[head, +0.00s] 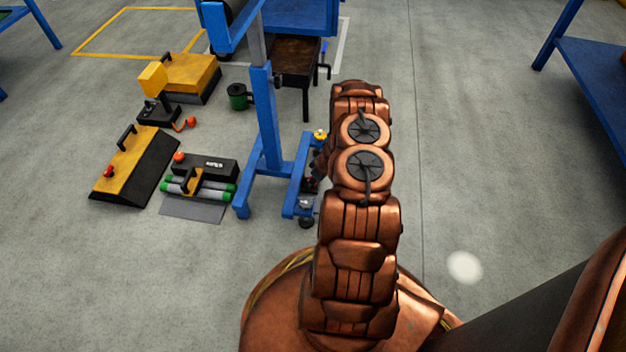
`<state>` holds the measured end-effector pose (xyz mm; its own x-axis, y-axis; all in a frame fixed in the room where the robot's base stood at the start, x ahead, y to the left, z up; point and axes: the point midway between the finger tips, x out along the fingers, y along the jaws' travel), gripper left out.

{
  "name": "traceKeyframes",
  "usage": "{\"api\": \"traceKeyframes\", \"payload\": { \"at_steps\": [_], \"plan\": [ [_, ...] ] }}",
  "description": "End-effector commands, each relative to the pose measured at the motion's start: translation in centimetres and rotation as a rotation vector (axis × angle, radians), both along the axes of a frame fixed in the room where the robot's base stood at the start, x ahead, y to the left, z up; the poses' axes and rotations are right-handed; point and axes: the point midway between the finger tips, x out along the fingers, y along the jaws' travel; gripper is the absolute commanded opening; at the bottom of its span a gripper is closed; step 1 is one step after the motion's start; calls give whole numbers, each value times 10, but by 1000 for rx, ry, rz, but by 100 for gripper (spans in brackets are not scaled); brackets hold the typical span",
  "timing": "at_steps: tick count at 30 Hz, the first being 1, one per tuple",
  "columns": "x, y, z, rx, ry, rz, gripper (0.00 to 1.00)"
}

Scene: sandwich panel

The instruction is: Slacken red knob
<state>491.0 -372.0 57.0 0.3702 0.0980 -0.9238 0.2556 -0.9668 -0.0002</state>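Several red or orange-red knob-like parts show at the left. One red knob (108,171) is on the yellow-and-black wedge-shaped case (135,165). An orange-red one (179,157) is by the black box (207,167), and another (191,122) is beside the small black device with a yellow head (155,100). I cannot tell which is the task's knob. My copper arm reaches forward over the floor. A small dark part, likely my gripper (314,178), shows left of the arm by the blue stand's foot. The arm hides most of it, so its fingers and any contact are unclear.
A blue wheeled stand (264,120) stands just left of my arm, with a yellow part (320,135) on its base. Behind are a dark cart (296,60) and a green can (238,97). A blue table (590,75) is at right.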

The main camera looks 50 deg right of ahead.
Motion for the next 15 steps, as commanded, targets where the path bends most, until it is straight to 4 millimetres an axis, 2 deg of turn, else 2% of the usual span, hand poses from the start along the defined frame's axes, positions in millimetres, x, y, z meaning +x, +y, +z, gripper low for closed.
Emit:
{"api": "traceKeyframes", "payload": {
  "at_steps": [15],
  "plan": [
    [1,-2,-2,0,1,305,14]
  ]
}}
